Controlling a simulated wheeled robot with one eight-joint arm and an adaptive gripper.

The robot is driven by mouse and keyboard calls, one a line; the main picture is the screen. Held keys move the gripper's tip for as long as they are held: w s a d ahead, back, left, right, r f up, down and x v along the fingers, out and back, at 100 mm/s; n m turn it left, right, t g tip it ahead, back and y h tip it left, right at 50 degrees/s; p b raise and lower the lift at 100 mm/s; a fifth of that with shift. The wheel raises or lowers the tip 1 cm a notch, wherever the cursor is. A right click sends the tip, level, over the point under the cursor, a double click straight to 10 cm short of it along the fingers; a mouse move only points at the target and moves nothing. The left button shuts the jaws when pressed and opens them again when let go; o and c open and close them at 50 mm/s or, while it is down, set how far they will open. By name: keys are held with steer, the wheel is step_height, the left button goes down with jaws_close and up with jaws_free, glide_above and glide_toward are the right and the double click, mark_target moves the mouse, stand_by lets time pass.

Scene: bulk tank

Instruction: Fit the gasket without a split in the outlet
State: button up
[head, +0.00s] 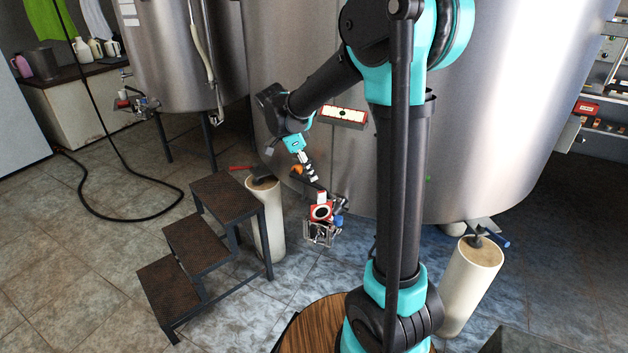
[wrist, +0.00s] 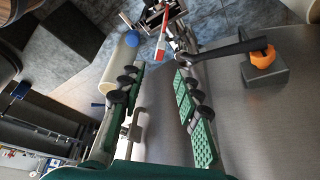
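The outlet (head: 321,212) sits low at the front of the big steel tank. Beyond the fingertips are a red and white part (wrist: 161,46) and metal fittings. I cannot make out a separate gasket, or any split.
A red-edged tray (head: 342,114) holding a small dark thing is by the tank (head: 510,110). Black steps (head: 205,238) stand left, near a pale tank leg (head: 266,222).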

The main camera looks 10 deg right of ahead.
steer(key=s+d+f+n+t+y, duration=0.1)
steer(key=s+d+f+n, duration=0.1)
steer(key=s+n, duration=0.3)
steer(key=s+d+f+n+t+y, duration=0.1)
steer(key=s+d+f+n+y, duration=0.1)
steer(key=s, duration=0.7)
steer(key=s+d+f+n+t+y, duration=0.1)
steer(key=s+d+f+n, duration=0.3)
steer(key=s+n, duration=0.3)
steer(key=shift+s+f+n+t, duration=0.15)
steer(key=shift+f+n+t, duration=0.15)
steer(key=shift+f+n, duration=0.7)
steer(key=shift+r, duration=0.15)
